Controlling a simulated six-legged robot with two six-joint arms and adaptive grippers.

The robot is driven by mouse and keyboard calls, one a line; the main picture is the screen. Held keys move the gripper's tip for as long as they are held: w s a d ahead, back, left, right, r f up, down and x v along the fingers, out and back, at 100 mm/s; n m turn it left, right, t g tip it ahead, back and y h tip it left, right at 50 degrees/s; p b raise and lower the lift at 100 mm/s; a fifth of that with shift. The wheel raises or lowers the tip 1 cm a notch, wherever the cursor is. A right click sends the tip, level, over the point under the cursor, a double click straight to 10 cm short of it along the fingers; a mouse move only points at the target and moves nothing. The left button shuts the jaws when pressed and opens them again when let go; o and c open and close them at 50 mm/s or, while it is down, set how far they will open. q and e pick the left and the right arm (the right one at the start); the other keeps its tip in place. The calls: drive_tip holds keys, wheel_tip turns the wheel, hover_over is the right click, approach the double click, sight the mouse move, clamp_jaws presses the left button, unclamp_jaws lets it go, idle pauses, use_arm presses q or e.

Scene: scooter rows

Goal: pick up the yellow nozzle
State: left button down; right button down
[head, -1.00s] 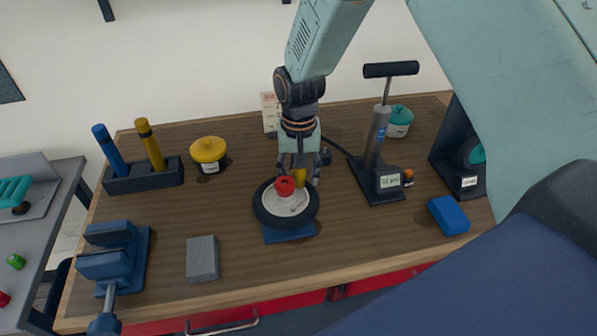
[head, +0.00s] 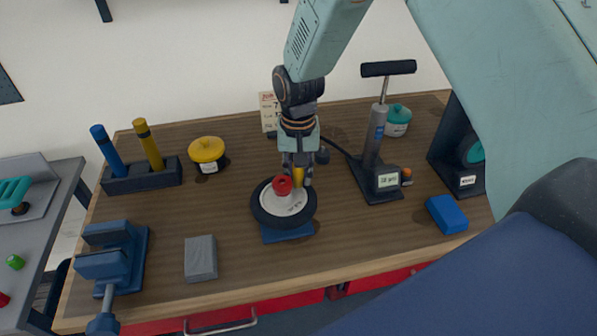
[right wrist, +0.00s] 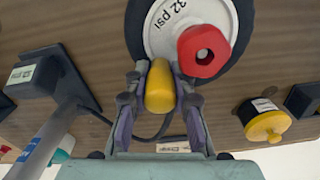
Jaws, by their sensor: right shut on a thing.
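The yellow nozzle (right wrist: 159,88) is between the fingers of my right gripper (right wrist: 158,80), which is shut on it. In the head view the nozzle (head: 298,176) shows just beside the red cap on the wheel, partly hidden by my right gripper (head: 297,172). The wheel (head: 262,212) has a black tyre and a pale hub marked "32 psi" in the right wrist view (right wrist: 240,30). The red cap (head: 282,186) sits on the hub. I cannot tell whether the nozzle touches the hub. My left gripper is not in view.
A pump with a gauge (head: 383,180) stands right of the wheel; its dark hose runs behind my gripper. Bare wood lies left of the wheel.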

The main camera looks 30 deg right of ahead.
drive_tip(key=shift+w+r, duration=0.15)
drive_tip(key=shift+r, duration=0.1)
drive_tip(key=r, duration=0.8)
drive_tip(key=shift+s+r, duration=0.2)
drive_tip(key=shift+r, duration=0.1)
drive_tip(key=shift+w+a+r, duration=0.1)
drive_tip(key=shift+w+r, duration=0.05)
drive_tip(key=shift+r, duration=0.3)
